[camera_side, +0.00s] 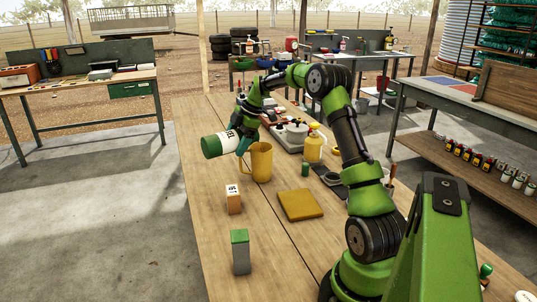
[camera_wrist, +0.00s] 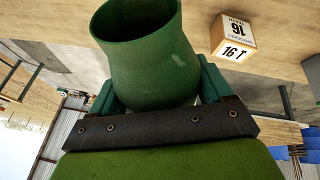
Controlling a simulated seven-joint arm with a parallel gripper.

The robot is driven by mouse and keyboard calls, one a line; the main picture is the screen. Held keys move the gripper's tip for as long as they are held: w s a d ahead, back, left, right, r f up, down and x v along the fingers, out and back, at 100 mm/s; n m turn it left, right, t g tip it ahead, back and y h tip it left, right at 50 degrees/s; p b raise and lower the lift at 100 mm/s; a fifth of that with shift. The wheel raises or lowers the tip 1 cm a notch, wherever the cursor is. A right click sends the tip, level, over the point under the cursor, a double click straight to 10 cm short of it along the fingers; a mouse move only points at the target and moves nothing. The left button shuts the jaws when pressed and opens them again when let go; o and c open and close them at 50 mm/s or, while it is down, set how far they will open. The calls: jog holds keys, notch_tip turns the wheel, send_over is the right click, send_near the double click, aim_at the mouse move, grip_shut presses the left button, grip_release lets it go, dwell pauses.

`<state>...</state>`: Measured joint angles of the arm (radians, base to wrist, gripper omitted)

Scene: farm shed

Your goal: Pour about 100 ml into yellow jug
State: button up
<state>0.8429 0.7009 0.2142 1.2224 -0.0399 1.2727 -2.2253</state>
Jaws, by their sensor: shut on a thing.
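My gripper (camera_side: 243,143) is shut on a green and white bottle (camera_side: 217,145), which is tipped far over, close to lying flat, in the side view. In the wrist view, the green bottle (camera_wrist: 160,65) sits between my fingers (camera_wrist: 155,105) with a round dark opening facing up-left. The yellow jug (camera_side: 262,163) stands upright on the wooden table, just below and right of my gripper. I see no liquid stream, and the jug's inside is hidden.
An orange and white box (camera_side: 233,199), also in the wrist view (camera_wrist: 234,37), stands in front of the jug. A grey, green-topped carton (camera_side: 240,252) is nearer. A yellow-brown pad (camera_side: 300,204), a small green can (camera_side: 305,169) and a yellow bottle (camera_side: 313,148) are to the right.

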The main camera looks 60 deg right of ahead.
dwell(0.8)
jog(key=shift+w+a+h, duration=0.15)
jog(key=shift+a+h, duration=0.1)
jog(key=shift+h, duration=0.05)
jog(key=shift+w+a+f+g+h, duration=0.1)
jog(key=shift+a+f+g+h, duration=0.05)
jog(key=shift+f+g+h, duration=0.35)
jog(key=shift+w+a+f+g+h, duration=0.1)
jog(key=shift+f+g+h, duration=0.35)
jog(key=shift+h, duration=0.15)
jog(key=shift+a+f+n, duration=0.1)
jog(key=shift+f+n, duration=0.05)
jog(key=shift+n, duration=0.15)
jog(key=shift+h, duration=0.3)
jog(key=shift+g+h, duration=0.25)
jog(key=shift+h, duration=0.05)
